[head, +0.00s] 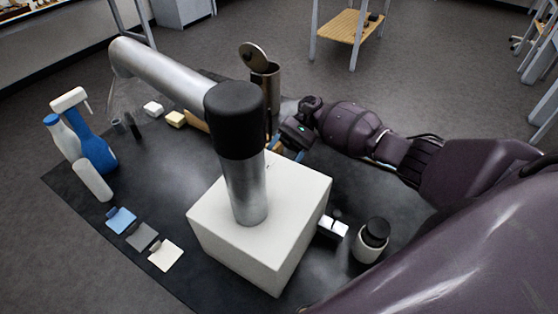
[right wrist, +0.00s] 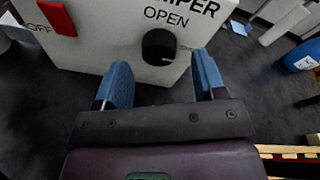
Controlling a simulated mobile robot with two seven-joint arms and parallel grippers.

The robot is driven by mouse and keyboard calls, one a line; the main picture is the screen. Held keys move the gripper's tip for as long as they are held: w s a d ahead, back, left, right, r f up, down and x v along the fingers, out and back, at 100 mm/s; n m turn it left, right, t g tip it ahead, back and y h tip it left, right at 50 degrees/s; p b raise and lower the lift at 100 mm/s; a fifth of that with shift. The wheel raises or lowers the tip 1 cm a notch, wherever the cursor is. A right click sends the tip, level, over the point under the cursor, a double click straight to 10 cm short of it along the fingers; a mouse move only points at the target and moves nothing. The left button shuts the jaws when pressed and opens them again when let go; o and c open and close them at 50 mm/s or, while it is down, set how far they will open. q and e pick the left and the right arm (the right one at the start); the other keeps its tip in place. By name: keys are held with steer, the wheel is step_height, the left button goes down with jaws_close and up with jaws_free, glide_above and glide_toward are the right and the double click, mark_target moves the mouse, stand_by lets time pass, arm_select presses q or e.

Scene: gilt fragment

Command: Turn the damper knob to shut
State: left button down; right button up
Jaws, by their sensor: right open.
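The damper knob (right wrist: 159,45) is a round black knob on the face of a white box (right wrist: 110,40), below printed lettering that ends in "PER" and reads "OPEN". I cannot tell where the knob points. In the head view the white box (head: 245,265) stands on the dark mat and the knob is hidden on its far side. My right gripper (head: 287,149) is at that far side. In the right wrist view its two blue fingers (right wrist: 162,82) are open and empty, with the knob ahead between them, apparently not touched. My left gripper is not in view.
A red switch (right wrist: 57,16) marked "OFF" is left of the knob. A silver duct (head: 175,75) with a black joint (head: 235,120) rises from the box. A lidded metal canister (head: 268,90) stands behind. A black-lidded jar (head: 368,247) is at right, a blue spray bottle (head: 95,150) at left.

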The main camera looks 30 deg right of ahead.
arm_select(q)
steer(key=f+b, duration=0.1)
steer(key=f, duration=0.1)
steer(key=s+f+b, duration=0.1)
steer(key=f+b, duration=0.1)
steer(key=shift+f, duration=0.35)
arm_select(e)
steer(key=v, duration=0.8)
steer(key=shift+w+d, duration=0.15)
steer(key=shift+d, duration=0.15)
